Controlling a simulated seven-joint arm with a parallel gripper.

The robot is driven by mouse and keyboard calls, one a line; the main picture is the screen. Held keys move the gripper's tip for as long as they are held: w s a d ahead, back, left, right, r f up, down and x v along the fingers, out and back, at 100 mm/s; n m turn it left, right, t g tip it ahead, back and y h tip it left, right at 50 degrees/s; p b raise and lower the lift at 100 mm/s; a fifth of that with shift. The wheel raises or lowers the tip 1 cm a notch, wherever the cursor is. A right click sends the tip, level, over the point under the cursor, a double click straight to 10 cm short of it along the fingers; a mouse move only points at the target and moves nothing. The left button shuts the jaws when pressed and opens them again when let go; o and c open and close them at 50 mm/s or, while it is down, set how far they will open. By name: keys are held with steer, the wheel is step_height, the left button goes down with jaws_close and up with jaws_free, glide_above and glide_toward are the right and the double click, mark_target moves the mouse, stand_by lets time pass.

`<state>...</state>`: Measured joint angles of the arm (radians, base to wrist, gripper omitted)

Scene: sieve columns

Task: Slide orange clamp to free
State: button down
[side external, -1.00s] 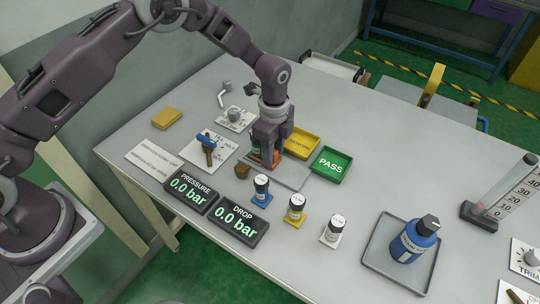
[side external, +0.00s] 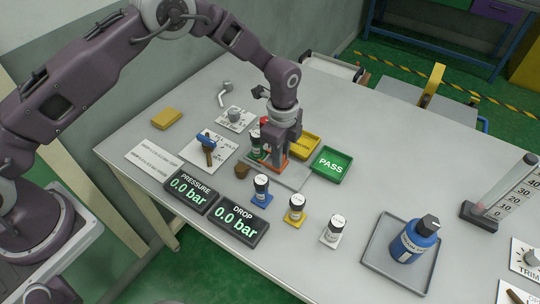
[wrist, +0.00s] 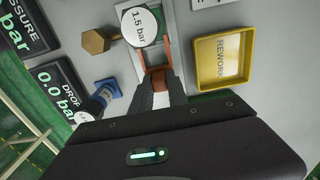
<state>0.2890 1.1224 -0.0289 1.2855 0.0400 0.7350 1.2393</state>
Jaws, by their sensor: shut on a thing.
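My gripper (side external: 277,160) is shut on the orange clamp (side external: 280,168), low over the grey plate (side external: 292,179). In the wrist view the fingertips (wrist: 159,86) pinch the clamp's brownish-orange end (wrist: 159,75). Its two thin orange arms reach away from me, toward the column with the round white "1.5 bar" top (wrist: 140,24). In the side view this dark and green column (side external: 256,146) stands upright just left of my gripper. The column's top hides part of the clamp's far end, so I cannot tell whether the arms still touch the column.
A yellow REWORK tray (side external: 304,146) and green PASS tray (side external: 332,163) lie right of the plate. A brown hexagonal piece (side external: 242,171) and a column on a blue base (side external: 262,188) stand nearby. Pressure (side external: 191,187) and drop (side external: 237,218) displays read 0.0 bar.

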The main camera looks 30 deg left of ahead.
steer(key=shift+d, duration=1)
steer(key=c, duration=1.4)
jaws_free()
steer(key=shift+o, duration=0.2)
steer(key=shift+r, duration=0.1)
steer(key=shift+r, duration=2.95)
